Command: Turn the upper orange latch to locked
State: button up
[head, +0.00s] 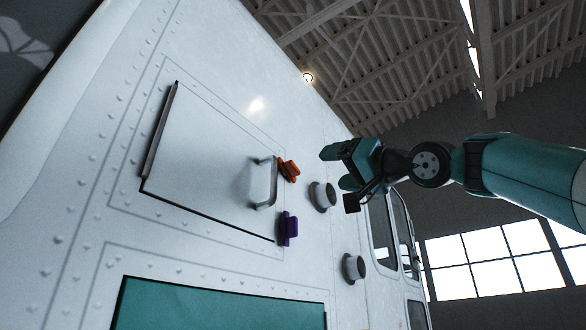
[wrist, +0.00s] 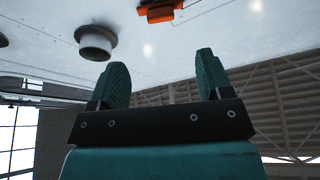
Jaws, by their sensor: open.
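The upper orange latch (head: 289,170) sits on the white helicopter side, at the upper right edge of a closed hatch panel (head: 205,165). It is tilted in the head view. In the wrist view the orange latch (wrist: 160,10) is at the top edge, partly cut off, beyond my fingertips. My gripper (head: 336,168) is open and empty, to the right of the latch and apart from it. Its two teal fingers also show in the wrist view (wrist: 162,68). A purple latch (head: 288,229) sits lower on the same hatch edge, standing upright.
A metal handle (head: 268,184) stands out from the hatch just left of the orange latch. Round grey knobs (head: 322,197) (head: 353,268) protrude to the right; one shows in the wrist view (wrist: 96,42). A teal panel (head: 215,305) lies below. Free air surrounds my gripper.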

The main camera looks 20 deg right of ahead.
aim_at(296, 169)
jog(key=p+x, duration=0.6)
jog(key=x, duration=0.4)
jog(key=shift+w+a+r, duration=0.15)
jog(key=shift+r, duration=0.1)
jog(key=shift+w+a, duration=0.3)
jog(key=shift+w, duration=0.25)
jog(key=c, duration=0.9)
jog(key=shift+d+f+n+y, duration=0.1)
jog(key=shift+d+n+y, duration=0.1)
jog(key=shift+n+y, duration=0.6)
jog(key=n+g+y, duration=0.1)
jog(key=n, duration=0.1)
jog(key=n+y, duration=0.1)
jog(key=n, duration=0.2)
jog(key=shift+g, duration=0.4)
